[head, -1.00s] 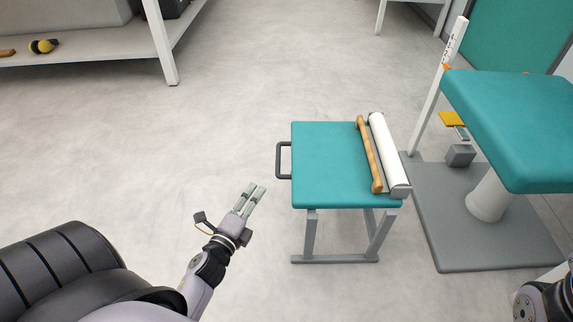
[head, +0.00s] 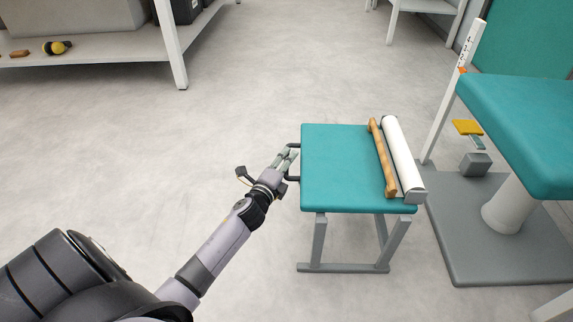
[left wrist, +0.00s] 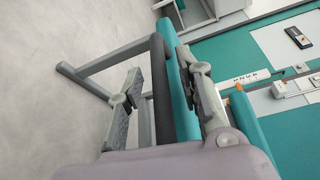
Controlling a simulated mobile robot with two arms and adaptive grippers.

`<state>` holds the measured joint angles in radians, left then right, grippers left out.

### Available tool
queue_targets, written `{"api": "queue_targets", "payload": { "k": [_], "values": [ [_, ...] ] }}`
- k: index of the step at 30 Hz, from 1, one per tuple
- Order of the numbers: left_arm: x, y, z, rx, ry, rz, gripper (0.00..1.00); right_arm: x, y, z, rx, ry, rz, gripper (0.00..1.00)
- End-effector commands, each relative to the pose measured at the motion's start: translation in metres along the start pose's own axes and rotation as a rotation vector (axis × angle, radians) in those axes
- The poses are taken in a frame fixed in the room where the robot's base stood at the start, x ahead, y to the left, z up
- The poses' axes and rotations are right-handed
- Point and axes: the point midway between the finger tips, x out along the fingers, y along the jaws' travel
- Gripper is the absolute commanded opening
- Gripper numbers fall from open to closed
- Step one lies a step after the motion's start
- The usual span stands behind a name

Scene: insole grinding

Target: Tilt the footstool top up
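The footstool has a flat teal top (head: 340,165) on a grey frame (head: 345,267). A dark handle (head: 294,146) sticks out from its left edge. My left gripper (head: 289,158) is at this handle. In the left wrist view the dark handle bar (left wrist: 162,90) runs between the two spread fingers of my left gripper (left wrist: 165,95), with the teal top's edge (left wrist: 181,95) beside it. The fingers look open around the bar, apart from it on at least one side. The top looks level. My right gripper is not in view.
A wooden bar (head: 382,158) and a white roll (head: 403,155) lie along the right side of the stool top. A padded teal chair (head: 530,125) on a grey base (head: 500,250) stands to the right. A white shelf (head: 90,50) is at the upper left. The floor between is clear.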

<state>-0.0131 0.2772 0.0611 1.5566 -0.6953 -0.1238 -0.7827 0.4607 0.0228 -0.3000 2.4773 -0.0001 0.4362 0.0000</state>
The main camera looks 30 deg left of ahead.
Motion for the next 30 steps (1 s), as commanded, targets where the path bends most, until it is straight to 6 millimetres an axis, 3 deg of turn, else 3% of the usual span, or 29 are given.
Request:
{"api": "queue_targets", "payload": {
  "k": [9, 24, 30],
  "values": [
    [0.0032, 0.0001, 0.0001, 0.001, 0.0, 0.001, 0.33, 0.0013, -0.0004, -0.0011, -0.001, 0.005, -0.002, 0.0],
    [0.0029, 0.0002, -0.0002, 0.0, 0.001, 0.001, 0.0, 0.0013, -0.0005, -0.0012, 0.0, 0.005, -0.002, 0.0],
    [0.0029, 0.0004, -0.0002, 0.0, 0.001, 0.001, 0.0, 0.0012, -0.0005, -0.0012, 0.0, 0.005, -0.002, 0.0]
  ]
}}
